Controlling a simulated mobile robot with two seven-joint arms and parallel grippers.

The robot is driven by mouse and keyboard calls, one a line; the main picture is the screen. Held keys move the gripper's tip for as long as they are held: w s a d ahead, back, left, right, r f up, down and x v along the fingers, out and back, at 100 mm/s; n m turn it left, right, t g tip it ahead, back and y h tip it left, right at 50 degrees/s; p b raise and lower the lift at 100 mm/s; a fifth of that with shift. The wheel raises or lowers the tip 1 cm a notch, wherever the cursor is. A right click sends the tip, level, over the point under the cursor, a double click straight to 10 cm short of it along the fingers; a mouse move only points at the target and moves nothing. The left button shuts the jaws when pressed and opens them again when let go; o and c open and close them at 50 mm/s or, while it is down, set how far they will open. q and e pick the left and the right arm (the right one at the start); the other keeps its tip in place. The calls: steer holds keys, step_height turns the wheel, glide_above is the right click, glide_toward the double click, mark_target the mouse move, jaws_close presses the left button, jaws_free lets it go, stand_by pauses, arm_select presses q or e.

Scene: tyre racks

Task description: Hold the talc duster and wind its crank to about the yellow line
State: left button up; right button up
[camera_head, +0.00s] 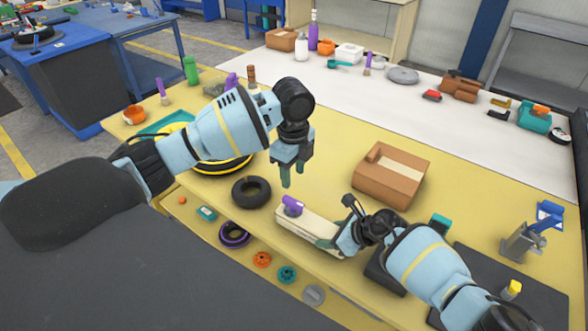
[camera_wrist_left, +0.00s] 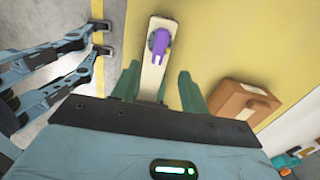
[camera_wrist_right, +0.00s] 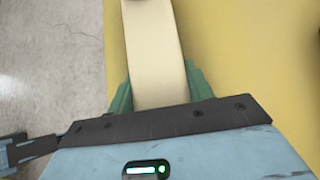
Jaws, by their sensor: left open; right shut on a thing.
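The talc duster (camera_head: 312,228) is a long cream body with a purple crank (camera_head: 293,204) on top near its far-left end. My right gripper (camera_head: 338,240) is shut on its near-right end. In the right wrist view the cream body (camera_wrist_right: 153,42) runs between the green fingers. My left gripper (camera_head: 293,172) is open and empty, pointing down above and behind the crank, apart from it. In the left wrist view the crank (camera_wrist_left: 162,45) on a grey hub shows ahead, between the lines of the two fingers. I cannot make out a yellow line on the duster.
A brown cardboard box (camera_head: 390,177) stands right of the left gripper, behind the duster. A small black tyre (camera_head: 251,191) lies to the left. A grey-blue tool (camera_head: 522,243) stands on a dark mat at right. The yellow table's front edge runs close by the duster.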

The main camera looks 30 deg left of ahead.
mark_target(293, 200)
arm_select(q)
step_height(293, 200, down, 11)
steer(key=shift+f, duration=0.1)
stand_by(0.4)
steer(key=shift+c, duration=0.5)
jaws_close()
steer(key=m, duration=0.4)
steer(key=shift+m, duration=0.4)
steer(key=m, duration=1.4)
